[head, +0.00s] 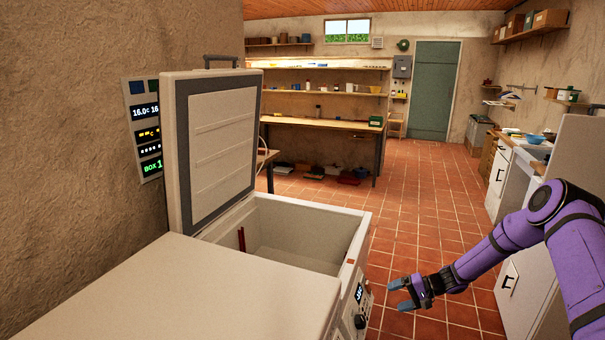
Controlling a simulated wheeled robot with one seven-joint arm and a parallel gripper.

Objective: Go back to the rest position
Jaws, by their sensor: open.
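My gripper (402,292) is at the lower right of the head view, at the end of my purple arm (510,238). Its blue-grey fingers are apart and nothing shows between them. It hangs over the tiled floor, to the right of the white chest (190,295), and looks clear of it. No object is held.
The chest's lid (212,140) stands upright and its inside (295,240) shows, with a dark red upright piece at the left. A workbench (320,124) and shelves stand at the back. White cabinets (530,270) stand on the right. Tiled floor (420,200) is free between.

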